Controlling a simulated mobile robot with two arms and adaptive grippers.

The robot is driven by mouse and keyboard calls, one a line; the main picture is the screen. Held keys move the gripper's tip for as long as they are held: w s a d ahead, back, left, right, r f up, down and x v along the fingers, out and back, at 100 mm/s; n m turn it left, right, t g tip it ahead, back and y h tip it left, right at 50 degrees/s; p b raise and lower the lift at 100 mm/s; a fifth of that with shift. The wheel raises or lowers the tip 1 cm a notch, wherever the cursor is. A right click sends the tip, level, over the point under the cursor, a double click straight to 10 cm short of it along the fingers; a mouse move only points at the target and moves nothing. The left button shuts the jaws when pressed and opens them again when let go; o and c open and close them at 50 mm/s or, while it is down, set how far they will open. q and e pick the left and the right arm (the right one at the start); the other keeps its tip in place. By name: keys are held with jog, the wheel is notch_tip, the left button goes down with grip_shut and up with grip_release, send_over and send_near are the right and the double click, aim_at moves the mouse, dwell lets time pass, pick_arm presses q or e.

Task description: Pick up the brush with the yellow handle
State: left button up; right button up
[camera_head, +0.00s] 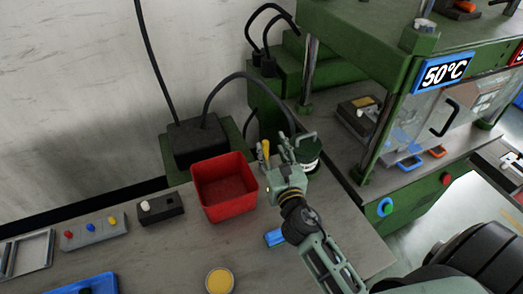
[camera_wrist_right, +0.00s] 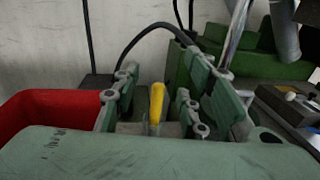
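The brush's yellow handle (camera_head: 266,149) stands upright just right of the red bin in the head view; its lower part is hidden behind my gripper. In the right wrist view the yellow handle (camera_wrist_right: 157,103) rises between my fingers, with a visible gap on each side. My right gripper (camera_head: 277,150) is open at the handle, and its open fingers (camera_wrist_right: 158,98) also show in the wrist view. The brush's bristles are not visible. My left gripper is not in view.
A red bin (camera_head: 224,187) is close on the left. The green press (camera_head: 372,172) is to the right. A blue item (camera_head: 275,238) and a yellow round dish (camera_head: 219,280) lie nearer on the table.

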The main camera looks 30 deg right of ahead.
jog(key=b, duration=0.6)
send_near(266, 149)
jog(key=a+x, duration=0.1)
jog(key=x, duration=0.2)
jog(key=shift+w+d+r, duration=0.25)
jog(key=shift+w+d, duration=0.2)
jog(key=shift+w, duration=0.15)
jog(key=p+x, duration=0.1)
jog(key=x, duration=0.5)
jog(key=shift+w+d+f, duration=0.15)
jog(key=shift+d, duration=0.05)
jog(key=shift+w+f, duration=0.1)
jog(key=shift+w, duration=0.15)
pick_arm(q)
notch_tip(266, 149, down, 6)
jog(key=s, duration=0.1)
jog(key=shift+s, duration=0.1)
pick_arm(e)
jog(key=shift+c, duration=0.5)
grip_shut()
